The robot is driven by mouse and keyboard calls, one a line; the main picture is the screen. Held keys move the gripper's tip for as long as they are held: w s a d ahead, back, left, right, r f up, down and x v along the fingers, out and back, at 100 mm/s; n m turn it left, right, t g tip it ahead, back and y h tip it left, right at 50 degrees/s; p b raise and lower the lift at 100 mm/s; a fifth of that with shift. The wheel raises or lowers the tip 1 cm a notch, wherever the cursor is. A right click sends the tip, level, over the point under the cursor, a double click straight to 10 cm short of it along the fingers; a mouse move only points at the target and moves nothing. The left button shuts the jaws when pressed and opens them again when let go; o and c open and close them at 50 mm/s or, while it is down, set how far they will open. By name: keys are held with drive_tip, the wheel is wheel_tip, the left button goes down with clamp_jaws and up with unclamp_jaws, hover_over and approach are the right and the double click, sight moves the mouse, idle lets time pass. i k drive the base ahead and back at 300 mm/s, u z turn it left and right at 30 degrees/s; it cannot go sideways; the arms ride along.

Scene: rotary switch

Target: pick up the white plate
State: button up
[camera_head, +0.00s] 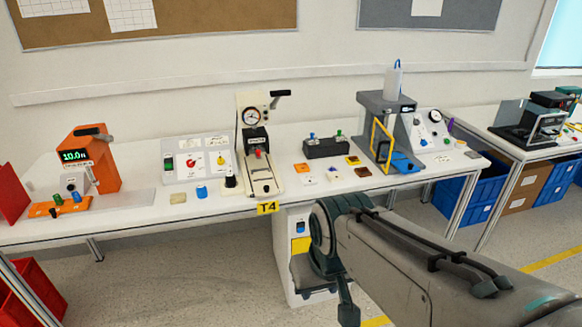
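A small white square plate (309,180) appears to lie flat on the bench, right of the beige press at the centre; it is tiny in this view. A second pale square piece (333,177) lies to its right, so I cannot be sure which one is the white plate. My gripper (346,300) is at the end of my grey arm, in front of and below the bench edge, well apart from these pieces. Its fingers are not clear enough to tell open from shut.
The bench (130,228) carries an orange tester (95,160), a switch panel (196,160), the beige press (256,150), a black box (326,147) and a grey stand (385,125). Small orange, yellow and brown squares lie near the plate. A drawer cabinet (298,235) stands below.

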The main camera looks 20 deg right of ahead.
sight(307, 181)
drive_tip(key=z, duration=0.05)
drive_tip(key=k, duration=0.45)
drive_tip(key=u, duration=0.8)
drive_tip(key=i, duration=1.5)
drive_tip(key=z, duration=1.25)
drive_tip(key=i, duration=0.8)
drive_tip(key=z, duration=0.15)
